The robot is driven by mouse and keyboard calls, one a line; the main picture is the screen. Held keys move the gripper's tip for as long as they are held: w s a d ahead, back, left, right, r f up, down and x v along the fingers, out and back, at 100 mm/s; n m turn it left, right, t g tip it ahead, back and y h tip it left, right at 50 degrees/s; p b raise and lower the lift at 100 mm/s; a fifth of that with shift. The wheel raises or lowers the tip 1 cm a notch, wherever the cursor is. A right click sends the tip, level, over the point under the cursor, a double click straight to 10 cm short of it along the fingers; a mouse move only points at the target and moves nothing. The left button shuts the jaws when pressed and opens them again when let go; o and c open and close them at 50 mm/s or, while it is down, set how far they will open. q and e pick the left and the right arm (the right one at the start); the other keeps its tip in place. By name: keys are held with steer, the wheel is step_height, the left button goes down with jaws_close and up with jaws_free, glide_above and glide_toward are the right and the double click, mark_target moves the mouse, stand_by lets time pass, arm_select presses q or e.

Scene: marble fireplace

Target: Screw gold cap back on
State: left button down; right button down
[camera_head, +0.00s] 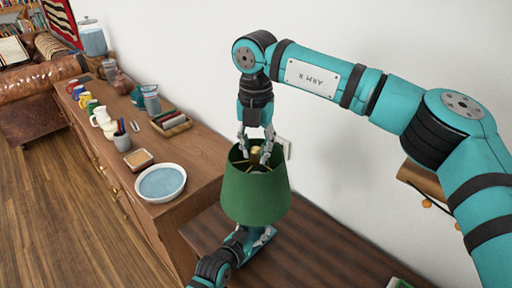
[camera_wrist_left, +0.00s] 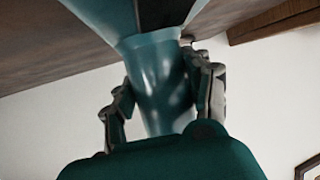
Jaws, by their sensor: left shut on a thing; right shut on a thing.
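A lamp with a green shade (camera_head: 255,195) stands on the dark wooden top. The gold cap (camera_head: 256,152) shows at the shade's open top, between the fingers of my right gripper (camera_head: 258,153). That gripper points down from above and is shut on the cap. I cannot tell whether the cap sits on its thread. My left gripper (camera_head: 262,236) is low, below the shade. In the left wrist view, its fingers are on both sides of the glossy teal lamp body (camera_wrist_left: 160,88) and shut on it. The shade hides most of the lamp body in the head view.
A long wooden sideboard (camera_head: 120,165) at the left holds a blue-topped dish (camera_head: 162,183), a small square tray (camera_head: 138,160), mugs and jugs. A white wall stands behind the lamp. The dark wooden top (camera_head: 330,255) is mostly clear right of the lamp.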

steer(key=m, duration=0.5)
steer(key=shift+w, duration=0.1)
steer(key=c, duration=1.1)
jaws_free()
steer(key=shift+r, duration=2.25)
steer(key=shift+c, duration=0.4)
